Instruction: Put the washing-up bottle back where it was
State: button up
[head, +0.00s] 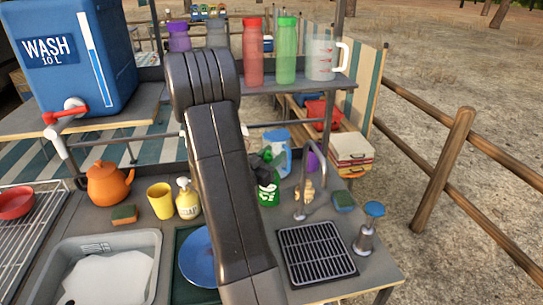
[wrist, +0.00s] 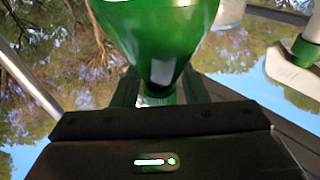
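The green washing-up bottle (head: 268,196) with a pale label is right of my arm in the head view, towards the back of the counter and partly hidden by the arm. In the wrist view the bottle (wrist: 160,35) fills the top middle, with its narrow neck between the two fingers. My gripper (wrist: 160,92) appears shut on the neck. In the head view my gripper (head: 266,163) is a small dark shape at the bottle's top, mostly hidden. I cannot tell whether the bottle's base touches the counter.
The tap (head: 301,205) and a drain rack (head: 316,254) are to the right. A shelf with bottles (head: 286,52) overhangs behind.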

jog(key=shift+o, duration=0.3)
jog(key=shift+r, duration=0.1)
jog(key=shift+r, duration=0.2)
jog(key=b+v, duration=0.2)
jog(key=v, duration=1)
jog(key=shift+f, duration=0.2)
